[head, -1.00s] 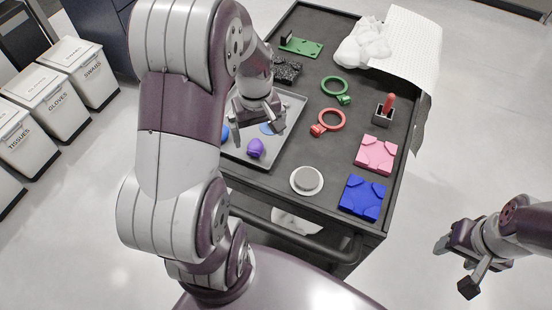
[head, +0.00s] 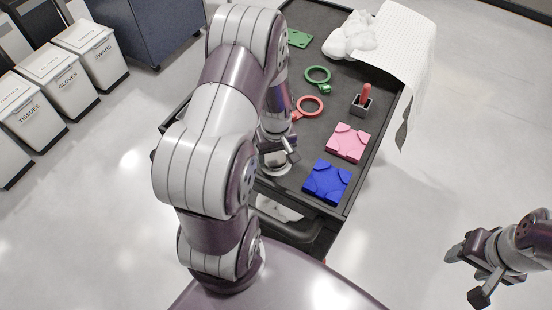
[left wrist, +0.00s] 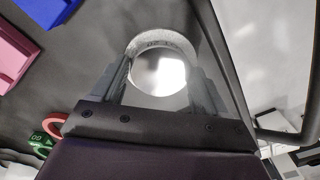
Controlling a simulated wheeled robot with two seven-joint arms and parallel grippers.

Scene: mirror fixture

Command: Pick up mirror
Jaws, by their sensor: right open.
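The mirror (left wrist: 158,74) is a round shiny disc with a pale, thick rim. In the left wrist view it sits between the two dark fingers of my left gripper (left wrist: 160,88), with one finger on each side. Whether both fingers press on its rim I cannot tell. In the head view my left gripper (head: 284,154) is low at the cart's near side, and my arm hides much of this spot. My right gripper (head: 466,276) is open and empty, off to the right of the cart above the floor.
On the dark cart (head: 335,88) are a blue block (head: 327,181), a pink block (head: 348,143), a red ring (head: 309,107), a green ring (head: 318,76) and a small holder with a red peg (head: 362,100). White cloth (head: 352,36) lies at the back. Bins (head: 90,52) stand left.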

